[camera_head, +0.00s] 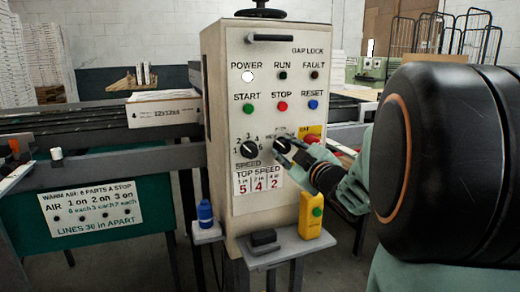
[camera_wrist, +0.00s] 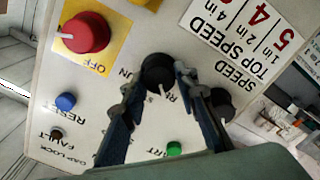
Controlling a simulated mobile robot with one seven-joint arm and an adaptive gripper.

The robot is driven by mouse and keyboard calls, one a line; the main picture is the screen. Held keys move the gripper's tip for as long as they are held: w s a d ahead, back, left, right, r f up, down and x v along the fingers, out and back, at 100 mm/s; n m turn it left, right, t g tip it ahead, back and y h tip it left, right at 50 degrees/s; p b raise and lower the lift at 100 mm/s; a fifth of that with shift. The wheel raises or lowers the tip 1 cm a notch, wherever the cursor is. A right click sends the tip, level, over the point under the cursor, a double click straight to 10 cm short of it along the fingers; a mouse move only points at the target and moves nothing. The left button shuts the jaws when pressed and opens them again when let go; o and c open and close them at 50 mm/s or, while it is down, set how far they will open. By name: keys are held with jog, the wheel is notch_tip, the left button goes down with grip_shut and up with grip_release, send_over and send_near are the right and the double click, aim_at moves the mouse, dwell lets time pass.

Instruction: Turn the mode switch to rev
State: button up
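The mode switch (camera_wrist: 157,70) is a round black knob with a white pointer line on the pale control panel. In the wrist view it sits between my fingertips, and its pointer faces down the picture, between a partly hidden label at its left and one at its right that starts with R. In the head view the switch (camera_head: 282,145) is partly covered by my gripper (camera_head: 300,153), right of the speed dial. In the wrist view my gripper (camera_wrist: 158,78) has one finger on each side of the knob, close to it. I see no clear grip on it.
The speed dial (camera_wrist: 221,103) is close beside my right finger in the wrist view. The red off button (camera_wrist: 86,33) is to the left. The green start button (camera_wrist: 174,149) is below the switch. A yellow box (camera_head: 311,218) stands on the ledge under the panel.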

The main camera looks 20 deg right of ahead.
jog(key=o, duration=0.4)
jog(key=shift+r+p, duration=0.1)
jog(key=shift+p, duration=0.2)
